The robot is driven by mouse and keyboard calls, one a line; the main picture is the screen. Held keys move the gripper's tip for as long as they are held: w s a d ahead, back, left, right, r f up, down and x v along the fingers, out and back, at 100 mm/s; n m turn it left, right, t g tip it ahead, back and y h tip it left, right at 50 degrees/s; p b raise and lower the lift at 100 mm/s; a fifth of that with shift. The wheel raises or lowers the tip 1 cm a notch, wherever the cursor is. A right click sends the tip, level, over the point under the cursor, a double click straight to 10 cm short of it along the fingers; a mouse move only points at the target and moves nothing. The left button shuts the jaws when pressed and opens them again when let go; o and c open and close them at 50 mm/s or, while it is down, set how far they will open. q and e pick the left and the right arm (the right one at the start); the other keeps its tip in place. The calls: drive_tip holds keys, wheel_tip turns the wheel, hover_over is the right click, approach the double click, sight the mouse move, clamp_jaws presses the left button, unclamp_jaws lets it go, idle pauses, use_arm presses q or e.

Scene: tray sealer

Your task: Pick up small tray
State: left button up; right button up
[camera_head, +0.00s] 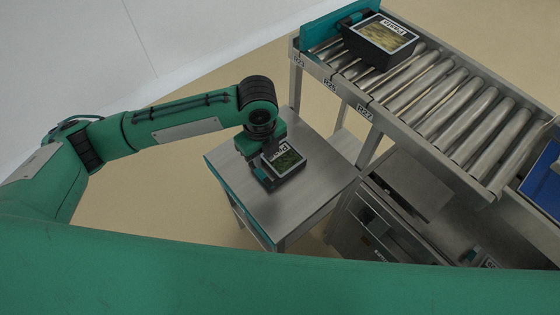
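My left gripper (266,178) reaches down from above at the tray's left side. Its dark fingers overlap the tray's left edge in the picture. I cannot tell whether they touch or grip the tray, or how far apart they are. The gripper and wrist hide the tray's left part. My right gripper is not in view.
A roller conveyor (440,97) stands higher at the right, with a larger black labelled tray (384,40) at its far end. A steel cabinet (415,187) is below it. A blue item (543,180) is at the right edge. The small table's front is clear.

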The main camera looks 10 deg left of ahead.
use_arm(q)
hover_over(264, 176)
drive_tip(key=f, duration=0.6)
drive_tip(key=shift+s+d+f, duration=0.2)
drive_tip(key=shift+s+f, duration=0.15)
drive_tip(key=shift+w+a+f, duration=0.1)
drive_tip(key=shift+w+f, duration=0.05)
drive_tip(key=shift+f, duration=1.2)
drive_tip(key=shift+w+a+f, duration=0.1)
drive_tip(key=shift+w+f, duration=0.05)
drive_tip(key=shift+f, duration=1.2)
clamp_jaws()
